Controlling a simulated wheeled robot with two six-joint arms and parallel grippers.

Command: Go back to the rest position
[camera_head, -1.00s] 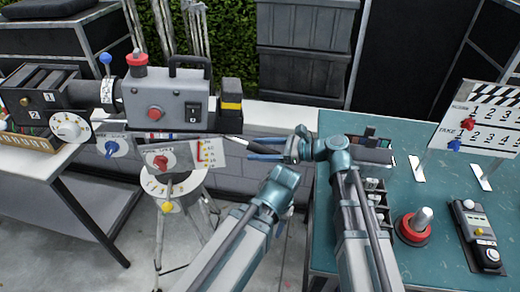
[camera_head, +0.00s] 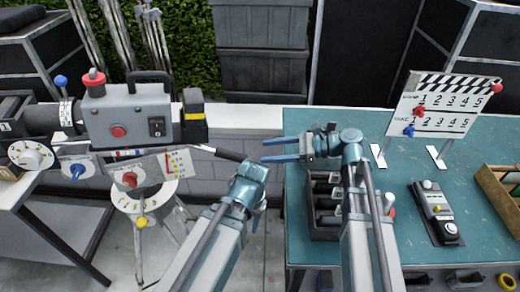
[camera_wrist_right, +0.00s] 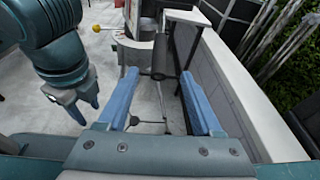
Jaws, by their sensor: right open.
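My right gripper (camera_head: 265,150) is open and empty, its two blue fingers apart and pointing left near the table's left edge.
A teal table (camera_head: 395,235) lies under my right arm, bearing a black slotted case (camera_head: 320,205), a clapperboard (camera_head: 440,115), a handheld meter (camera_head: 436,210) and a wooden tray (camera_head: 490,185). A film camera (camera_head: 130,115) stands left, on a tripod. Floor shows between.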

